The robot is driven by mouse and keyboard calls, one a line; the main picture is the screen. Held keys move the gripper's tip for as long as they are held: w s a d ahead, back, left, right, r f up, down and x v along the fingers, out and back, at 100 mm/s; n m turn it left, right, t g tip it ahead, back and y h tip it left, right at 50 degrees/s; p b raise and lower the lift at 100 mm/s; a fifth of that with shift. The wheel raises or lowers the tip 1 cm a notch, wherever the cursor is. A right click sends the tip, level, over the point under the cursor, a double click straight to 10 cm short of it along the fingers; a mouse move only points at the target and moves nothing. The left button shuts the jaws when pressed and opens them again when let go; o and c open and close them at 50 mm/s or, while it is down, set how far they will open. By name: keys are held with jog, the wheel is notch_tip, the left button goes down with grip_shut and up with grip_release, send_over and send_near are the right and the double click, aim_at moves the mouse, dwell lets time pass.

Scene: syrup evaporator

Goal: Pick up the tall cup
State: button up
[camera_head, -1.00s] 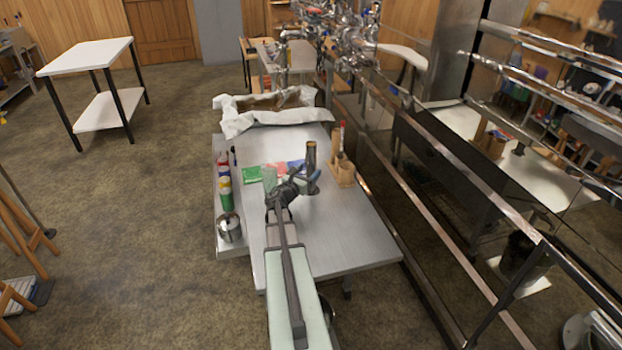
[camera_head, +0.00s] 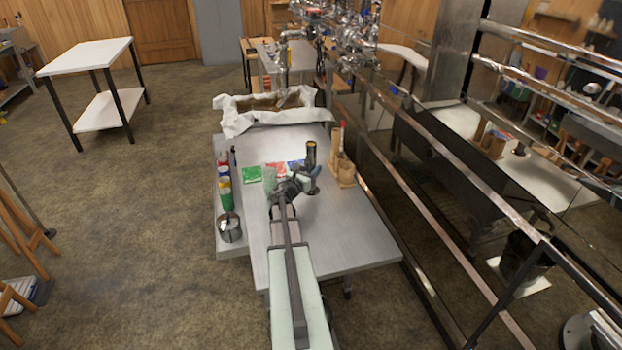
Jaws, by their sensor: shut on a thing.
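The tall cup (camera_head: 311,152) is a dark, narrow upright cylinder in the head view, over the middle of the metal table, left of the wooden holder. My gripper (camera_head: 313,174) reaches it from the lower left, and its jaws are shut around the cup's middle. The cup's rim shows above the jaws and a short part shows below them. The jaws hide part of its side. I cannot tell whether its base touches the tabletop.
The metal table (camera_head: 345,235) has free room in front. A wooden holder (camera_head: 345,175) stands close right of the cup. Green packets (camera_head: 251,174), a pale green vessel (camera_head: 270,182), bottles (camera_head: 225,190) and a metal pot (camera_head: 230,228) are left. A cloth-lined pan (camera_head: 240,122) is behind.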

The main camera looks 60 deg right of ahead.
aim_at(308, 148)
grip_shut()
jog(key=shift+r, duration=0.3)
jog(key=shift+r, duration=4.5)
jog(key=shift+r, duration=0.2)
jog(key=shift+r, duration=0.1)
